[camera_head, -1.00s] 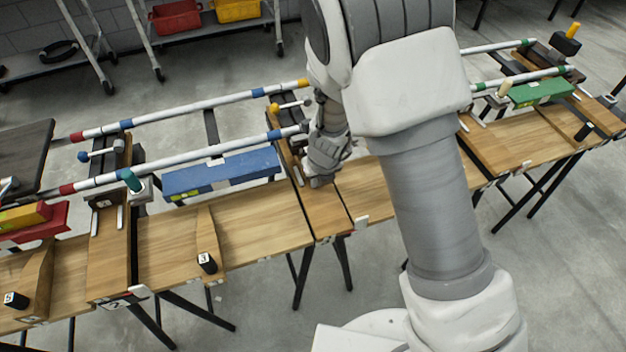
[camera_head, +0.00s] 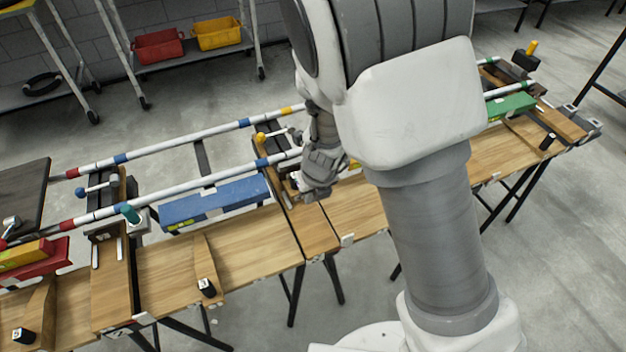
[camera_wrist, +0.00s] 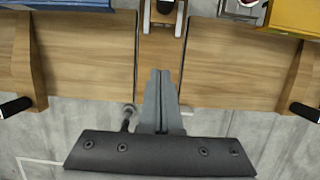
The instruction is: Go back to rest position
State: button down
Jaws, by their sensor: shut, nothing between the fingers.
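My gripper (camera_wrist: 160,78) is shut and empty. In the wrist view its grey fingers meet in front of a narrow wooden board (camera_wrist: 160,50) on the bench, apart from any part. In the head view my wrist is over the middle of the long wooden bench (camera_head: 250,245), to the right of the blue block (camera_head: 215,200). My own arm hides part of the bench and rails there, and the fingertips are hard to make out in that view.
Striped rails (camera_head: 180,140) run along the bench's back. A green block (camera_head: 512,106) sits far right, a red block (camera_head: 35,262) far left. Black-knobbed levers (camera_head: 206,288) stand at the front edge. A shelf with red (camera_head: 158,45) and yellow bins (camera_head: 217,33) stands behind. Floor in front is clear.

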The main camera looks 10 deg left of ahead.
jog(key=shift+r, duration=0.1)
jog(key=s+d+r+n+y+p, duration=0.1)
jog(key=d+r+n+p, duration=0.15)
jog(key=r+n, duration=0.4)
jog(key=s+d+r+n+y+p, duration=0.1)
jog(key=s+d+r+n, duration=0.2)
jog(key=r, duration=0.6)
jog(key=d+r+n+p, duration=0.1)
jog(key=d+r+n, duration=0.1)
jog(key=r+n, duration=0.5)
jog(key=s+d+r+n+t+h+p, duration=0.2)
jog(key=s+d+r+n+h+p, duration=0.1)
jog(key=s+d+r+n, duration=0.8)
notch_tip(320, 180, up, 3)
jog(key=d+n+p, duration=0.1)
jog(key=d, duration=0.1)
jog(key=shift+s+d+t, duration=0.3)
jog(key=shift+s+t, duration=0.05)
jog(key=shift+t, duration=0.05)
jog(key=shift+n, duration=0.25)
